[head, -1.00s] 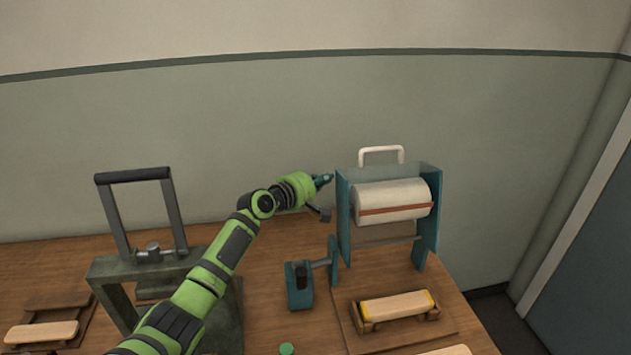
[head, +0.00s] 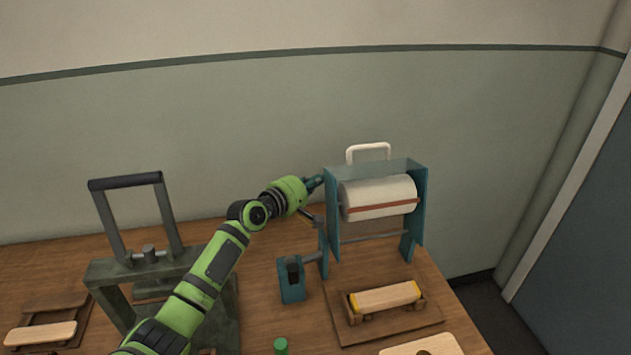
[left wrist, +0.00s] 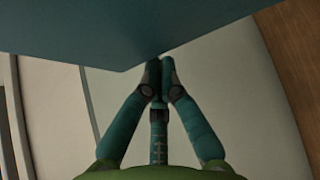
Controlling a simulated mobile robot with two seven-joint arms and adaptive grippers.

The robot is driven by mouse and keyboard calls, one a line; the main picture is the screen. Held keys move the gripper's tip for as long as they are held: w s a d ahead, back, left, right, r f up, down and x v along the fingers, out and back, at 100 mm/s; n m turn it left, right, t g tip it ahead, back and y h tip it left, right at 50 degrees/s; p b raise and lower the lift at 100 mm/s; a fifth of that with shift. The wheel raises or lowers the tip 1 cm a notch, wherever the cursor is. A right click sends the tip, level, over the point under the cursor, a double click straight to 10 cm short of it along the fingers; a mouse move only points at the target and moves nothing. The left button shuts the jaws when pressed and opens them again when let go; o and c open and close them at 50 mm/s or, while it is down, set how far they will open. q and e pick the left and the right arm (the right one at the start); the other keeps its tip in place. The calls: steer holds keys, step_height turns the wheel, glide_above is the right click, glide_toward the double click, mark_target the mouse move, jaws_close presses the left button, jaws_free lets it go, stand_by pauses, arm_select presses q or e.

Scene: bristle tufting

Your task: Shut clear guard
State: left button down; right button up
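The teal machine (head: 416,235) stands at the right of the table, with a white roller (head: 378,197) between its side plates. A white handle (head: 368,152) stands up above its top rear edge. A faint clear panel (head: 385,168), which looks like the guard, lies across the top; its exact tilt is hard to tell. My left gripper (head: 314,183) is beside the upper left side plate, below the handle's height. In the left wrist view its fingers (left wrist: 160,68) meet at the tips with nothing between them, close to a teal plate (left wrist: 140,30). My right gripper is out of view.
A crank (head: 308,258) with a teal block (head: 291,280) juts out left of the machine. A wooden brush block (head: 385,298) sits in a holder before it. A dark press (head: 165,265) stands left, behind my arm. The wall is close behind.

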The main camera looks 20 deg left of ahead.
arm_select(q)
steer(key=s+d+f+m+t+h+b, duration=0.1)
steer(key=s+d+m+t+h+b, duration=0.1)
steer(key=s+d+m+b, duration=0.2)
steer(key=s+d+f+m+t+h+b, duration=0.1)
steer(key=s+d+m+t+h+b, duration=0.1)
steer(key=s+d+m+b, duration=0.3)
steer(key=s+d+t+b, duration=0.1)
steer(key=s+b, duration=0.2)
steer(key=s, duration=0.3)
steer(key=shift+d+f+m+b, duration=0.15)
steer(key=shift+f+m+b, duration=0.05)
steer(key=shift+m+b, duration=0.1)
steer(key=shift+s, duration=0.1)
steer(key=shift+r, duration=0.1)
stand_by(0.3)
